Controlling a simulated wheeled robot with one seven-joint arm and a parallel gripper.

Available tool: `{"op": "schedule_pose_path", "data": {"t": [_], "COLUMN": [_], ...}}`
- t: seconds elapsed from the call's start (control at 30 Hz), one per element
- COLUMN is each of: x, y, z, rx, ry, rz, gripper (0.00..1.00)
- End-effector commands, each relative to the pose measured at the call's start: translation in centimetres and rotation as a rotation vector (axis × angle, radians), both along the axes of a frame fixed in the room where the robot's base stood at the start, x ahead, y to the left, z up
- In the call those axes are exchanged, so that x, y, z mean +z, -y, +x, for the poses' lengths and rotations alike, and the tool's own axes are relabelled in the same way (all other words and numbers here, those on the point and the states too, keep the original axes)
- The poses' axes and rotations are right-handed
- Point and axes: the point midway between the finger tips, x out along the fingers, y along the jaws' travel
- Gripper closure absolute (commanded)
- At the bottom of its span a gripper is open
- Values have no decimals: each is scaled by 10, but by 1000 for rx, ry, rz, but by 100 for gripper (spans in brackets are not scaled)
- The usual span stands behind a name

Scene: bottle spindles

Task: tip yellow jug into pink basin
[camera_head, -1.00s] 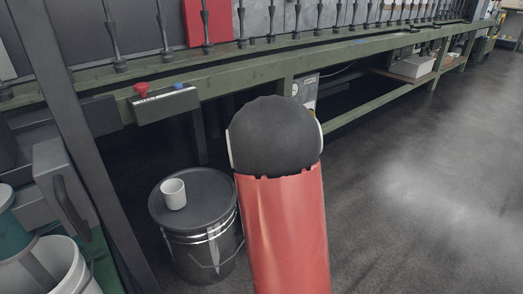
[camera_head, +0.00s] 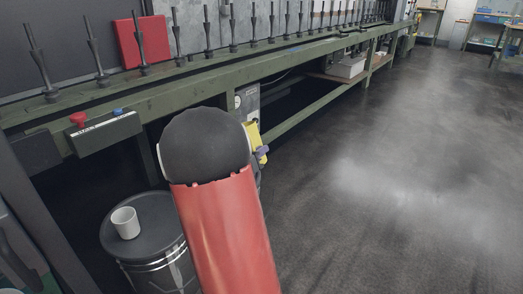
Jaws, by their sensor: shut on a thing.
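My own red arm with its dark rounded joint fills the middle of the view and hides most of what lies behind it. A yellow piece, the visible part of the yellow jug (camera_head: 253,137), shows just right of the dark joint. A small grey-purple part of my gripper (camera_head: 262,151) shows against it, and the gripper is shut on the jug. Most of the jug and the gripper are hidden, so the jug's tilt cannot be told. No pink basin is in view.
A white cup (camera_head: 125,223) stands on a black lidded drum (camera_head: 152,212) at lower left. A green machine frame (camera_head: 190,80) with several dark spindles runs along the back. A red panel (camera_head: 140,41) leans there. The floor at right (camera_head: 400,190) is clear.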

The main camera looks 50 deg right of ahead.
Motion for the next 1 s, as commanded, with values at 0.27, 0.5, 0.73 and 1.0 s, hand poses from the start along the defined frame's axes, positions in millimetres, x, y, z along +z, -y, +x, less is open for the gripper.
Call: {"op": "schedule_pose_path", "data": {"t": [0.27,0.5,0.73,1.0], "x": [14,20,27,22], "y": [0,0,0,-1], "z": [13,25,35,35], "rx": [-2,0,-2,-1], "ry": [-96,-187,-280,-274], "rz": [-4,-5,-8,-9], "gripper": [100,100,100,100]}}
